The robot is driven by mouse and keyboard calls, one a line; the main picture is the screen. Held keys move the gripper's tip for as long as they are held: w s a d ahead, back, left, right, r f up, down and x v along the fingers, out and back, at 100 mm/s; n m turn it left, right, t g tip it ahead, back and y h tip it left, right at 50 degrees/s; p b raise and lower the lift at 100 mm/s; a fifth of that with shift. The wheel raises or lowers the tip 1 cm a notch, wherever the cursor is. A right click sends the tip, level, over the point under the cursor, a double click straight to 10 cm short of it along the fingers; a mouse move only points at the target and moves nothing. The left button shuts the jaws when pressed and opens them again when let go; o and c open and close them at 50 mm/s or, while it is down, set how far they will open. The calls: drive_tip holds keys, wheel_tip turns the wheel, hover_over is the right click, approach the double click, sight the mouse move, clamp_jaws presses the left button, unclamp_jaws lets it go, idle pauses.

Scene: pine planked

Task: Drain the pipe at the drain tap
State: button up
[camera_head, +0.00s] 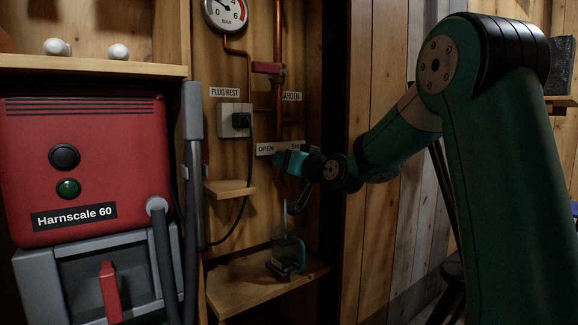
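A copper pipe (278,105) runs down the back board of the cabinet. A sign reading "OPEN" at its left end (265,149) is fixed across it, its right end partly covered by my arm. My gripper (290,161) is at the pipe just below this sign. The drain tap cannot be made out there, and my fingers are too dark and small to read. A clear vessel with a dark base (287,256) stands on the low wooden shelf (245,292), below my gripper. A thin pale tube (286,213) hangs above it.
A red valve handle (266,68) sits higher on the pipe, above a "GARDEN" label. A pressure gauge (226,12), a socket with a black plug (235,120) and a small ledge (229,188) are close by. A red Harnscale 60 machine (88,165) with hoses stands left.

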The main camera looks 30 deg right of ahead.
drive_tip(key=shift+a+f, duration=0.1)
drive_tip(key=o, duration=0.9)
drive_tip(key=shift+o, duration=0.2)
drive_tip(key=s+p, duration=0.1)
drive_tip(key=s, duration=1.6)
drive_tip(key=shift+s+d, duration=0.2)
drive_tip(key=shift+d, duration=0.1)
